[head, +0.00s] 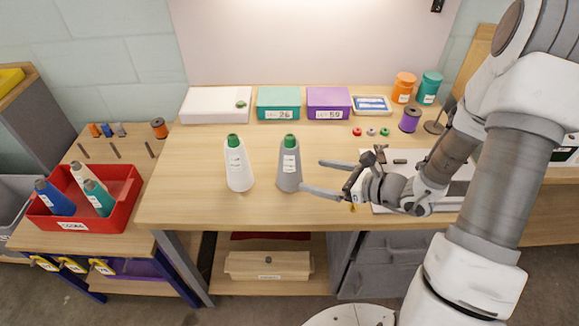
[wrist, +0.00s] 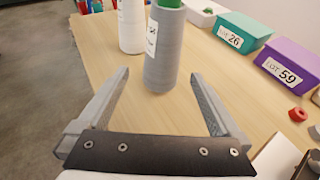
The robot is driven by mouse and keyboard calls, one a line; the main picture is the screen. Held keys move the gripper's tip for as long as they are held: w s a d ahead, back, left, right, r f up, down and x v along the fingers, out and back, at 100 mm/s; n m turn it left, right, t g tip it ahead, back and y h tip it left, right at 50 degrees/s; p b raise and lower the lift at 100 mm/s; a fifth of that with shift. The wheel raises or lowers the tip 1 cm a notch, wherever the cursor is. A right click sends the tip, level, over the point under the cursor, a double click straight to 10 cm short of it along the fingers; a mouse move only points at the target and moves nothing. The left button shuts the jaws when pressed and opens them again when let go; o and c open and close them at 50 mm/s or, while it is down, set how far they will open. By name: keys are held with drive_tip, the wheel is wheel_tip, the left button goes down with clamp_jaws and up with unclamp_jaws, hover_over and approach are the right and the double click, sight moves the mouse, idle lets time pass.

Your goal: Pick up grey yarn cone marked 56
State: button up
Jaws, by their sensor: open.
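The grey yarn cone (head: 289,172) stands upright on the wooden table, with a green top and a white label whose number I cannot read clearly. In the wrist view the grey cone (wrist: 162,52) stands ahead of the fingertips, roughly between their lines; its top is cut off by the frame edge. My gripper (head: 312,177) is open and empty, low over the table just right of the grey cone, its fingers pointing toward it. In the wrist view my gripper (wrist: 160,75) shows both fingers spread wide, with bare table between them.
A white cone (head: 239,168) stands close left of the grey cone. Behind are a white box (head: 216,105), a teal box (head: 278,115) and a purple box (head: 328,116). A red crate (head: 128,205) with several cones sits at left. The table's front middle is clear.

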sight(299, 171)
drive_tip(key=x, duration=0.6)
drive_tip(key=shift+w+a+f+b, duration=0.1)
drive_tip(key=shift+w+f+b, duration=0.05)
drive_tip(key=shift+b, duration=0.15)
drive_tip(key=shift+w+r+x, duration=0.1)
drive_tip(key=shift+r+x, duration=0.05)
drive_tip(key=shift+x, duration=1.35)
drive_tip(key=shift+w+r+x, duration=0.1)
drive_tip(key=shift+r+x, duration=0.05)
drive_tip(key=shift+x, duration=1.3)
drive_tip(key=shift+c, duration=0.3)
drive_tip(key=c, duration=1.4)
drive_tip(key=shift+c, duration=0.6)
drive_tip(key=shift+r, duration=0.2)
